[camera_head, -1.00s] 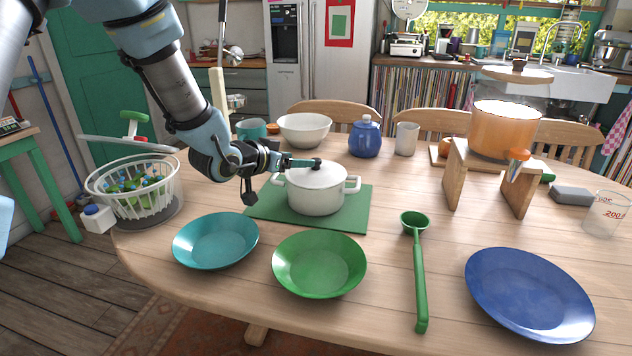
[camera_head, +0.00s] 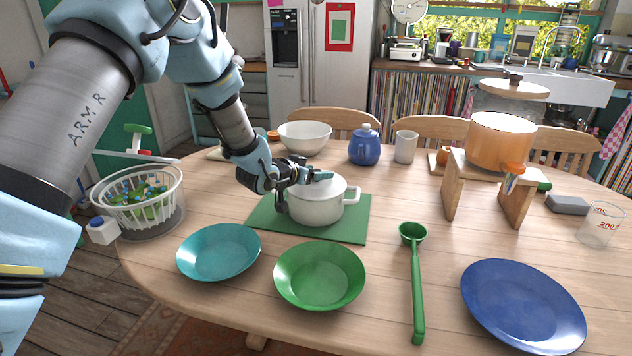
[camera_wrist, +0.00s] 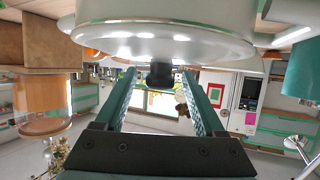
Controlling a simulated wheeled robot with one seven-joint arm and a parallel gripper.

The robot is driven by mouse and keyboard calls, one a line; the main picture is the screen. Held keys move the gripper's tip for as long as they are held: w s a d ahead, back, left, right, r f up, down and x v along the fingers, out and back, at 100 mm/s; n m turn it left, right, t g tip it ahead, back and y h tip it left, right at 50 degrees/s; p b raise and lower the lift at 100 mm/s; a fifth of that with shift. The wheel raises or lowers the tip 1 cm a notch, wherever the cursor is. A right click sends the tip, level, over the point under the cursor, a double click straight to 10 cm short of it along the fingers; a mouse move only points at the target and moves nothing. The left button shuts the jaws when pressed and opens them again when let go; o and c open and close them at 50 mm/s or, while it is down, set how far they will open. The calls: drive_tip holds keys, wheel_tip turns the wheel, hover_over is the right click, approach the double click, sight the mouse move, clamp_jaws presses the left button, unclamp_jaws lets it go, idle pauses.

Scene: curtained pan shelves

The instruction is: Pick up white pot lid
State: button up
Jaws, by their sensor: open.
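The white pot lid (camera_head: 336,187) rests on the white pot (camera_head: 316,210), which stands on a green mat (camera_head: 262,218) at the middle of the table. My gripper (camera_head: 322,176) is at the top of the lid, reaching in from the left, and hides the lid's knob in the head view. The black knob (camera_wrist: 160,76) shows between my two open fingers, with gaps on both sides.
Teal (camera_head: 218,252) and green (camera_head: 318,276) plates lie in front of the pot, a green ladle (camera_head: 416,290) to its right. A white bowl (camera_head: 304,137) and blue sugar pot (camera_head: 365,148) stand behind. An orange pot (camera_head: 500,143) sits on a wooden stand.

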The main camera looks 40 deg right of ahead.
drive_tip(key=shift+c, duration=0.3)
clamp_jaws()
idle(0.4)
